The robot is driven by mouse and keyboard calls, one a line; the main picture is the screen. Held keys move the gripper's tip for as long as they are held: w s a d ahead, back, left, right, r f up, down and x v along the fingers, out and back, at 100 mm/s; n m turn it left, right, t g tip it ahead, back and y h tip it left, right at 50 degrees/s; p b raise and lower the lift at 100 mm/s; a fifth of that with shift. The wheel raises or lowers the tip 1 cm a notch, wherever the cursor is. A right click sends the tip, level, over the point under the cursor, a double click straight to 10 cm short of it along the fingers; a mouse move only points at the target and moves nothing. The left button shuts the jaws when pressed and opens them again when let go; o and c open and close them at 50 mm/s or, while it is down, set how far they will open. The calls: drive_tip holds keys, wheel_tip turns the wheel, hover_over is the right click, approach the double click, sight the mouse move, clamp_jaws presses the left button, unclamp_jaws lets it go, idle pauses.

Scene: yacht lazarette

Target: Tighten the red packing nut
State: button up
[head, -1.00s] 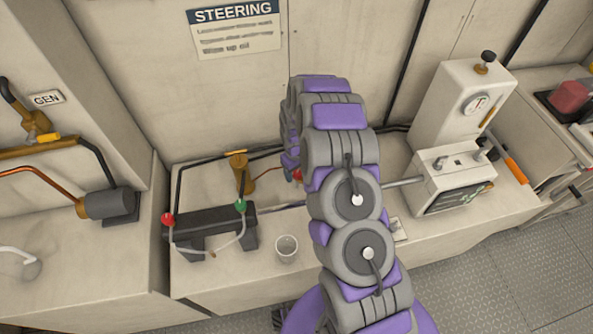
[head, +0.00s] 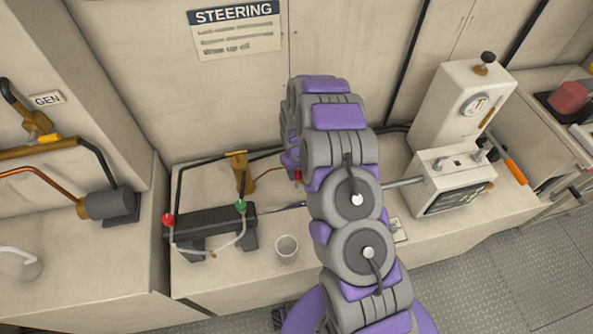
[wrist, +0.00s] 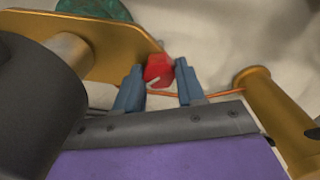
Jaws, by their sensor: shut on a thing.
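The red packing nut (wrist: 158,69) shows in the wrist view between my two blue-grey fingertips, in front of a brass plate-like part (wrist: 100,52). A pale mark runs across its lower face. My gripper (wrist: 159,82) is shut on the nut. In the head view, only a small bit of the red nut (head: 299,176) shows beside my arm, which hides the rest and most of my gripper.
A brass fitting (head: 238,172) and a dark cylinder with red and green fittings (head: 210,222) stand left of my arm. A clear cup (head: 287,249) sits near the shelf's front edge. A white unit with a screen (head: 450,180) and an orange-handled tool (head: 515,170) are on the right.

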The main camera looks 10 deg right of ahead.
sight(296, 172)
drive_tip(key=m+p, duration=0.2)
drive_tip(key=m, duration=0.4)
drive_tip(key=shift+d, duration=0.1)
drive_tip(key=m, duration=0.6)
drive_tip(key=shift+m, duration=0.4)
drive_tip(key=o, duration=1)
drive_tip(key=shift+o, duration=0.2)
wheel_tip(296, 172, up, 17)
drive_tip(key=p, duration=0.1)
drive_tip(key=shift+w+a+r+p, duration=0.15)
drive_tip(key=shift+a+p, duration=0.05)
drive_tip(key=shift+p, duration=0.1)
